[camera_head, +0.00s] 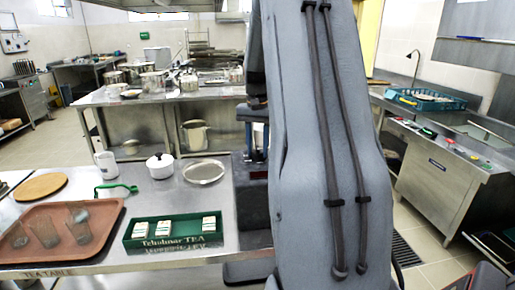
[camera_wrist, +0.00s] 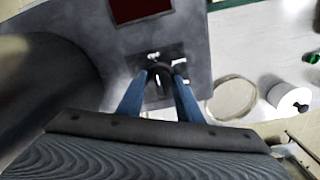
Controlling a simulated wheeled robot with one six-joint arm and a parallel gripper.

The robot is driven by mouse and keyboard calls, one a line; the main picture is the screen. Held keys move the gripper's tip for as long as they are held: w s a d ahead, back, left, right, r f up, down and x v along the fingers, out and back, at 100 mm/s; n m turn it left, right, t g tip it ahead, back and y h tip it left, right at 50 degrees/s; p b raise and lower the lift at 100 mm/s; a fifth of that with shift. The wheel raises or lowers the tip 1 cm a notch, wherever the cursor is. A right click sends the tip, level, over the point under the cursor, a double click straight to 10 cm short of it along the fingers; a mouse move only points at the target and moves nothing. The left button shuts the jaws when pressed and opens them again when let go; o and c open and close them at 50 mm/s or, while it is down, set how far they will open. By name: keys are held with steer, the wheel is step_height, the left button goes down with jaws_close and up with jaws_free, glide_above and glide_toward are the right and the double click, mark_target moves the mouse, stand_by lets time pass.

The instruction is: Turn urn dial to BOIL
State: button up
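I see nothing clearly held.
On the tea table (camera_head: 205,262) are a green tea box (camera_head: 172,243), a brown tray (camera_head: 20,258) with glasses, a white pot (camera_head: 160,167) and a round metal dish (camera_head: 204,172). Pots stand on a back counter (camera_head: 195,94). A steel counter (camera_head: 432,182) is at right.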

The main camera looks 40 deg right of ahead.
steer(key=shift+m, duration=0.4)
steer(key=m, duration=0.4)
steer(key=shift+m, duration=0.4)
steer(key=m, duration=1.2)
steer(key=shift+m, duration=0.3)
steer(key=m, duration=0.5)
steer(key=shift+r+m+b, duration=0.1)
steer(key=shift+m+b, duration=0.2)
steer(key=shift+b, duration=0.1)
steer(key=o, duration=1)
steer(key=shift+o, duration=0.2)
